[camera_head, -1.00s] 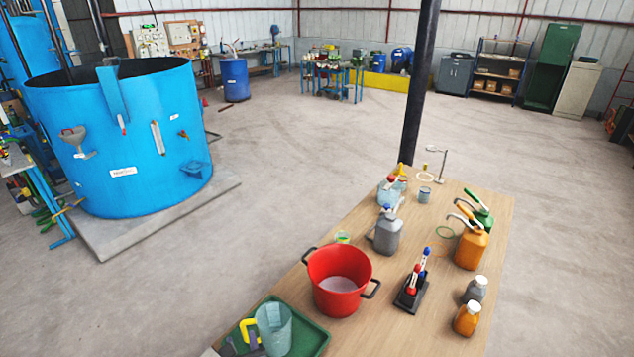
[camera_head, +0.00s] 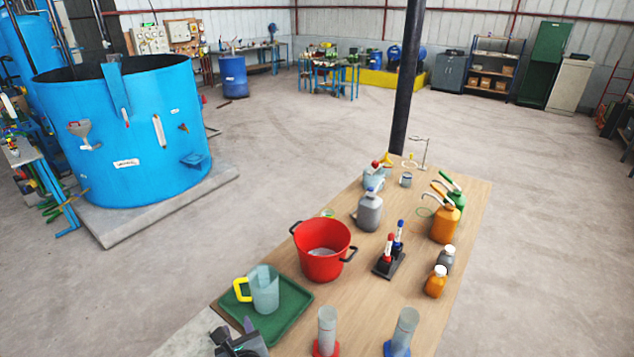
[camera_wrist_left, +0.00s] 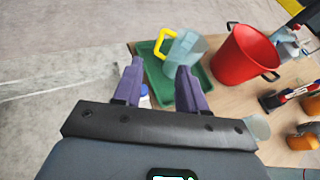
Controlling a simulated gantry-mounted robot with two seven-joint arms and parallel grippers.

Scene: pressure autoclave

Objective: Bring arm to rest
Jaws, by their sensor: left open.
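My left gripper (camera_head: 236,332) shows at the bottom edge of the head view, at the near side of the green tray (camera_head: 284,330). In the left wrist view its two purple fingers (camera_wrist_left: 160,82) stand apart with nothing between them. A clear jug (camera_head: 265,290) with a yellow handle stands on the tray, beyond the fingertips and apart from them. The jug also shows in the left wrist view (camera_wrist_left: 184,57). My right gripper is in neither view.
The wooden table holds a red pot (camera_head: 322,252), a black rack (camera_head: 388,264), two cylinders (camera_head: 327,325), and several bottles, including an orange one (camera_head: 445,224). A blue tank (camera_head: 135,150) stands at the left. A dark post (camera_head: 407,90) rises behind the table. The floor between is clear.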

